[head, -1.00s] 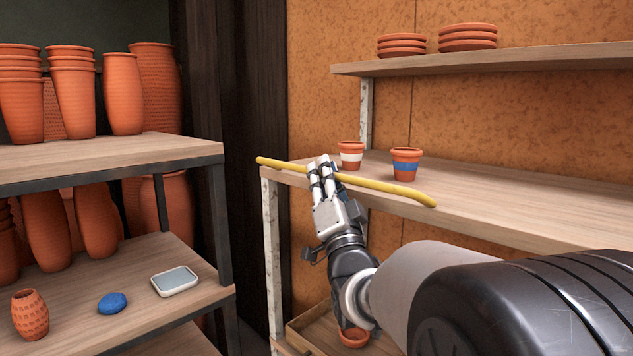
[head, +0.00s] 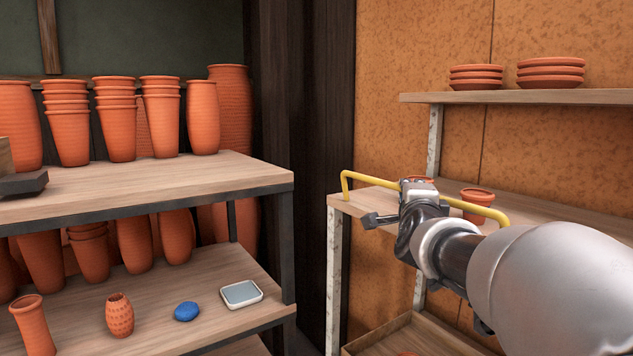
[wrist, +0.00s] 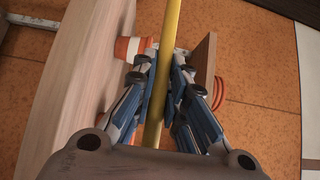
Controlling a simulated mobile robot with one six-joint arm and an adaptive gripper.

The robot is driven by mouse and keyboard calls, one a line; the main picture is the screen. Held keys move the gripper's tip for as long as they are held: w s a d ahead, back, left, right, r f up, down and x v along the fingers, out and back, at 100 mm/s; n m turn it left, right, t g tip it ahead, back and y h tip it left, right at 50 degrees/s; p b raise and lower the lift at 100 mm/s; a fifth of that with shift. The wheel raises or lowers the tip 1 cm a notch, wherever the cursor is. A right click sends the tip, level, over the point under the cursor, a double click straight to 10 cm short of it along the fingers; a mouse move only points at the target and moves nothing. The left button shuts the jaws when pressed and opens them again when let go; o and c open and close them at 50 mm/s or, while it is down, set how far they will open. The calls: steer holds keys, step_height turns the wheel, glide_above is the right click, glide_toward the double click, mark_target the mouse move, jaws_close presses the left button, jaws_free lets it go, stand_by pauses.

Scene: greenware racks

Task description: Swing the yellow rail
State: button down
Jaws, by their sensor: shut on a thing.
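The yellow rail (head: 376,180) runs along the front of the right rack's middle shelf (head: 345,205). Its bar stands above the shelf board, and its ends bend down toward the shelf. My gripper (wrist: 157,72) is shut on the rail near its middle. In the wrist view the yellow rail (wrist: 171,35) passes between the two fingers. In the head view my wrist hides the fingertips. A terracotta pot (head: 478,194) stands on the shelf behind the rail, partly covered by it. Another pot with a white band (wrist: 128,48) shows beside the fingers in the wrist view.
An upper shelf (head: 520,97) with stacked saucers (head: 550,73) is above. A dark-framed rack (head: 150,190) at left holds many terracotta pots, a blue object (head: 187,311) and a pale flat device (head: 241,294). A gap separates the racks.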

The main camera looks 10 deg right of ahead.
steer(key=shift+w+d+r+m+g+y+p, duration=0.2)
steer(key=shift+d+r+m+g+y+p, duration=0.15)
steer(key=shift+d+m+g+p, duration=0.4)
steer(key=c, duration=1.6)
jaws_free()
steer(key=shift+a+f, duration=0.1)
steer(key=shift+f, duration=0.1)
steer(key=v, duration=1.2)
steer(key=shift+f, duration=0.15)
